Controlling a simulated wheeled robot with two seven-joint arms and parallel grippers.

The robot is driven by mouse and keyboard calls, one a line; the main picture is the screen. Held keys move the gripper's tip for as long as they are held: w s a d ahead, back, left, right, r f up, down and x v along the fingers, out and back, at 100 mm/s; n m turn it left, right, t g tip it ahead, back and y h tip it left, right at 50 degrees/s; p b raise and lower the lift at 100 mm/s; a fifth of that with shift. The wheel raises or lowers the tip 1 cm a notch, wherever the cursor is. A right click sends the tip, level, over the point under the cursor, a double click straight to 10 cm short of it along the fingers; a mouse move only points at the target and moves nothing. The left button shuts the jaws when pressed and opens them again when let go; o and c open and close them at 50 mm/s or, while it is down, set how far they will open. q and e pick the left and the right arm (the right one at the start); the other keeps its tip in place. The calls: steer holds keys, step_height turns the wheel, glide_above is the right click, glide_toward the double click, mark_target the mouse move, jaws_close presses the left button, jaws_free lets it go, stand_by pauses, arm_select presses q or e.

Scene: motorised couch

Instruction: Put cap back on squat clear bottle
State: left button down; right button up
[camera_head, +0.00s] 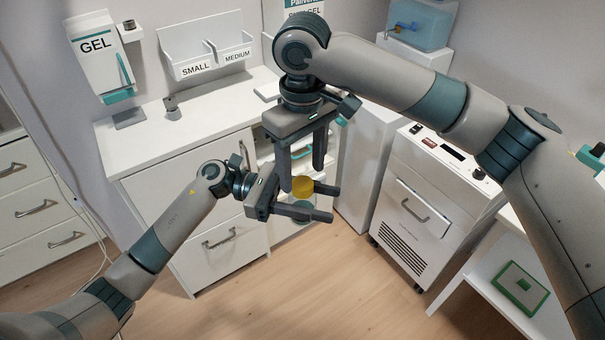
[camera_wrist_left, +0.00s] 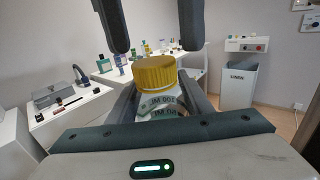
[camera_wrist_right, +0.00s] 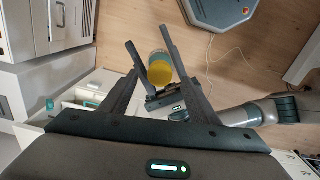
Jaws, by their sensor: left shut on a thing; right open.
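My left gripper (camera_head: 328,202) is shut on a squat bottle and holds it in the air in front of the counter. In the left wrist view the bottle (camera_wrist_left: 160,110) is upright between the fingers, with dark lettering on its side. A ribbed yellow cap (camera_wrist_left: 155,75) sits on its top; whether it is screwed tight I cannot tell. The cap (camera_head: 302,187) also shows in the head view, and from above in the right wrist view (camera_wrist_right: 160,76). My right gripper (camera_head: 302,178) is open, pointing down, its fingers above and to either side of the cap, apparently not touching it.
The white counter (camera_head: 220,108) stands behind, with a small grey stand (camera_head: 172,108) on it. Wall bins (camera_head: 205,48) and a gel dispenser (camera_head: 98,55) hang above. A white wheeled unit (camera_head: 430,190) stands at right. The floor in front is clear.

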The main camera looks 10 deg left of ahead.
step_height(320, 180, up, 9)
stand_by(0.4)
stand_by(0.7)
